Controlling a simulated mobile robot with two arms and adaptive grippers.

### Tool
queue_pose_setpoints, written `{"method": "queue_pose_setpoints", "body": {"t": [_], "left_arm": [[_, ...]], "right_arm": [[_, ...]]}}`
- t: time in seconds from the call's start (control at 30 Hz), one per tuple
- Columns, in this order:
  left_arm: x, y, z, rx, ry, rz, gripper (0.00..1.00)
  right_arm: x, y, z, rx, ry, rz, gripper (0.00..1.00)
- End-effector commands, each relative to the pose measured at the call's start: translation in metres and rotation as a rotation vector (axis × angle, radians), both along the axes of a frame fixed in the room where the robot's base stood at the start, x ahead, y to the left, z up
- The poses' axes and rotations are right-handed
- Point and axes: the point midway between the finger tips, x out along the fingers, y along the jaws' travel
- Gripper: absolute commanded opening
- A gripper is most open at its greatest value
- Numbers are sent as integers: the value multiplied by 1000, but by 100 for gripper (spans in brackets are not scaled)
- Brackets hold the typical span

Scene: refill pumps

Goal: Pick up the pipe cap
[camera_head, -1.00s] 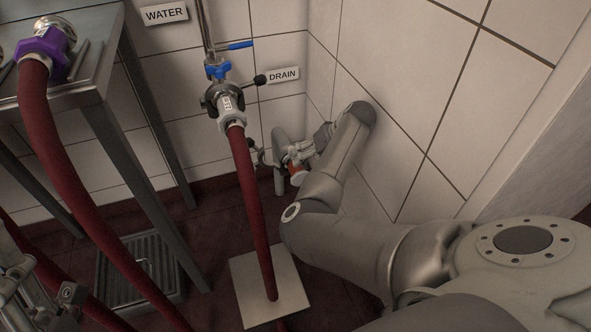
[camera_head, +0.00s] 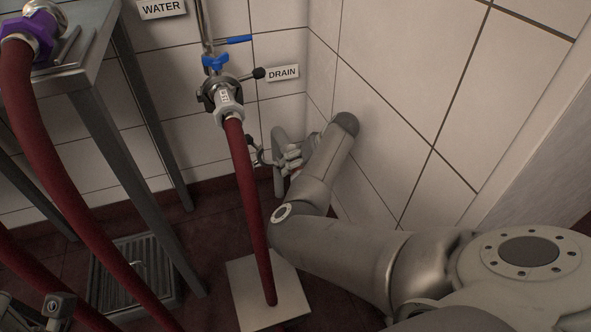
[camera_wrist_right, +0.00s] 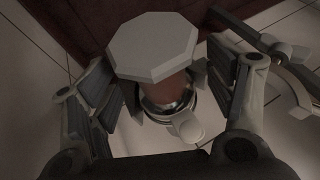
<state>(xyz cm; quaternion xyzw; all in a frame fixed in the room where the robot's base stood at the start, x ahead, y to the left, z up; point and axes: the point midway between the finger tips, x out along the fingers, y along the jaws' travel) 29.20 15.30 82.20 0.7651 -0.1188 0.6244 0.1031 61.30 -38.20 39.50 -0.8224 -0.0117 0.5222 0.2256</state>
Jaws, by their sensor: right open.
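The pipe cap (camera_wrist_right: 153,47) shows in the right wrist view as a pale eight-sided disc with a reddish round part below it. Behind it is a metal ring clamp (camera_wrist_right: 185,125) with a pale lever. My right gripper (camera_wrist_right: 172,88) is open, with one finger on each side of the reddish part. I cannot tell whether the fingers touch it. In the head view my right gripper (camera_head: 287,160) is low by the wall corner, and the cap is mostly hidden there. Grey metal parts at the bottom left edge may be my left gripper (camera_head: 58,306); its jaws cannot be made out.
A metal table (camera_head: 70,80) with a purple-collared hose stands at the left. A floor grate (camera_head: 135,270) and a pale floor plate (camera_head: 245,290) lie below. Tiled walls close the corner.

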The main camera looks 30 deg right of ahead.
Motion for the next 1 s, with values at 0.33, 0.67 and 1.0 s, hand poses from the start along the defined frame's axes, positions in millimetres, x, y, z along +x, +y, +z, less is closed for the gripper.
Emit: {"method": "queue_pose_setpoints", "body": {"t": [0.33,0.67,1.0], "left_arm": [[0,0,1,0,0,0,32],[0,0,1,0,0,0,32],[0,0,7,-1,3,1,32]], "right_arm": [[0,0,1,-1,0,0,46],[-1,0,1,-1,1,0,14],[1,2,5,0,3,1,12]]}}
